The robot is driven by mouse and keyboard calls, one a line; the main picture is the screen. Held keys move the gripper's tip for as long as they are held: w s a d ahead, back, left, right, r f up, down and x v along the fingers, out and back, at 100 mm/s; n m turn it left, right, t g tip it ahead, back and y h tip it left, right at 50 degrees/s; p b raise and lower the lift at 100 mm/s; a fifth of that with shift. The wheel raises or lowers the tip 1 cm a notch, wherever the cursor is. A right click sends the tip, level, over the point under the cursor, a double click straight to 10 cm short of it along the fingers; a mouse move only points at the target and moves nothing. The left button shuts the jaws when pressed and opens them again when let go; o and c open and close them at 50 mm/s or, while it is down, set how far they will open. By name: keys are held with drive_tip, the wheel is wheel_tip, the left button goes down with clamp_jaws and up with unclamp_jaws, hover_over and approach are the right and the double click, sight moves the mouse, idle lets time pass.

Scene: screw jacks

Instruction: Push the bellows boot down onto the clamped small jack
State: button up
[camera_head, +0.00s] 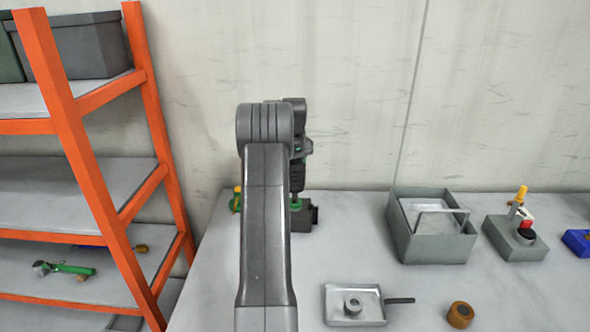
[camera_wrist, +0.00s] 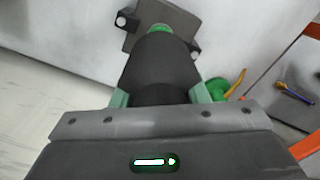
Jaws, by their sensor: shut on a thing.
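The black bellows boot (camera_wrist: 160,68) is between the pale green fingers of my gripper (camera_wrist: 160,96), which is shut on it. In the head view the ribbed boot (camera_head: 297,178) stands upright, directly above the small green jack (camera_head: 296,204). The jack's green part (camera_wrist: 159,29) shows just past the boot's far end in the wrist view. A dark clamp (camera_wrist: 183,20) surrounds the jack's base, and it also shows in the head view (camera_head: 304,222). My arm covers part of the clamp. The boot hides most of the jack, so I cannot tell how far they overlap.
A green and yellow object (camera_wrist: 222,86) stands beside the clamp. A grey bin (camera_head: 432,247), a tray with a ring-shaped part (camera_head: 338,315), a brown cylinder (camera_head: 460,315) and a switch box (camera_head: 514,243) are to the right. An orange shelf (camera_head: 88,170) stands left.

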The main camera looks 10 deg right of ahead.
drive_tip(key=shift+f+b, duration=0.75)
drive_tip(key=shift+f, duration=1)
drive_tip(key=shift+f, duration=0.3)
drive_tip(key=shift+f+b, duration=0.85)
drive_tip(key=shift+f, duration=1.05)
drive_tip(key=shift+f, duration=0.35)
drive_tip(key=o, duration=1.1)
wheel_tip(320, 180, up, 14)
drive_tip(key=shift+f+b, duration=0.1)
drive_tip(key=shift+b, duration=0.55)
